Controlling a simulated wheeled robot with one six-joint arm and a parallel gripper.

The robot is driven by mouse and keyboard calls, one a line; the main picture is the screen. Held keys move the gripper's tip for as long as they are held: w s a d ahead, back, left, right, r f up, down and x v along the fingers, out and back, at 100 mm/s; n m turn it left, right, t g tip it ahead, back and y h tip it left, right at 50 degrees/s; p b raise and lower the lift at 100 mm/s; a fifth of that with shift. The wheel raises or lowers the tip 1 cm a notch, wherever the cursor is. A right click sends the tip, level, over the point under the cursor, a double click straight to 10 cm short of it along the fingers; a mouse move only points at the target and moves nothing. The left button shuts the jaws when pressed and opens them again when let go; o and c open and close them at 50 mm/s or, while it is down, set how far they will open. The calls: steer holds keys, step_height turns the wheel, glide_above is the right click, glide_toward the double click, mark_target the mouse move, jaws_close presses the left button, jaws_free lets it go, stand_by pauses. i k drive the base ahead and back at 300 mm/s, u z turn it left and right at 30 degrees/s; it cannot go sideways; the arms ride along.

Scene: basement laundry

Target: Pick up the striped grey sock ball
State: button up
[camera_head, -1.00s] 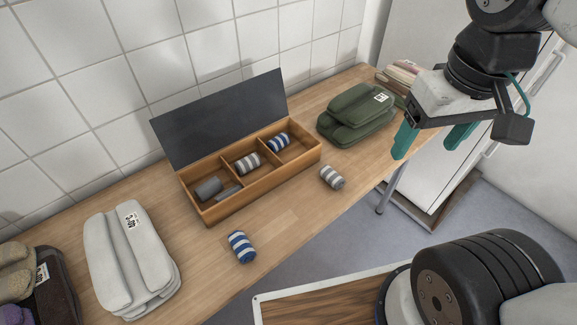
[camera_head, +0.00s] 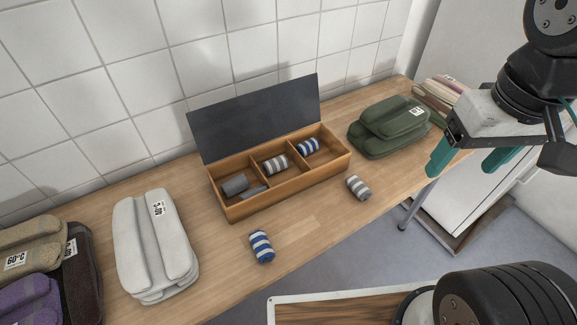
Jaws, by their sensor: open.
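A striped grey sock ball (camera_head: 358,187) lies loose on the wooden table (camera_head: 312,232), right of the box and near the front edge. Another striped grey sock ball (camera_head: 276,164) lies in the middle compartment of the open wooden box (camera_head: 290,186). My gripper (camera_head: 468,160) is open and empty, up and to the right of the loose grey sock ball, apart from it. Its two teal fingers are spread.
A blue striped sock ball (camera_head: 261,246) lies on the table left of the grey one. The box also holds a plain grey roll (camera_head: 235,185) in its left compartment and a blue striped ball (camera_head: 308,146) in its right. Green folded towels (camera_head: 385,130) stand behind; white towels (camera_head: 150,250) lie left.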

mark_target(355, 184)
steer(key=u, duration=1.3)
steer(key=k, duration=0.7)
steer(key=z, duration=1.5)
